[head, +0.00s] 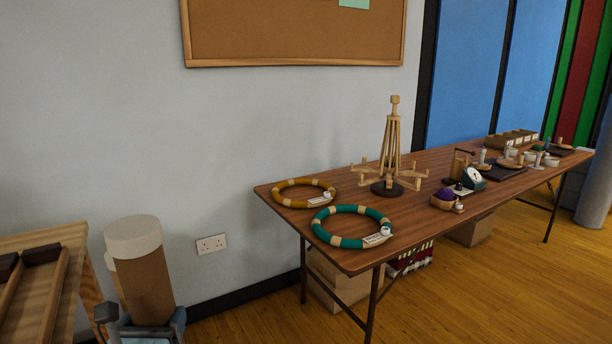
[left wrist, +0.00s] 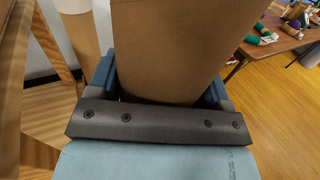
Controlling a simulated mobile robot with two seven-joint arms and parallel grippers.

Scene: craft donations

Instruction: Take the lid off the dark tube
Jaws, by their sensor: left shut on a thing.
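The dark tube (head: 146,287) is a wide brown cardboard cylinder at the lower left of the head view. Its pale cream lid (head: 133,237) sits on the top end. My left gripper (head: 147,324) is shut on the tube's body, well below the lid, with its blue fingers on either side. In the left wrist view the tube (left wrist: 170,45) fills the upper middle between the fingers (left wrist: 168,85); its lid is out of that view. My right gripper is not in view.
A second, paler tube (left wrist: 85,35) stands close behind the held one. A wooden rack or bench (head: 75,265) is at the left. A long table (head: 340,200) with ring wreaths, a wooden stand and small craft items is at the right. Wooden floor lies between.

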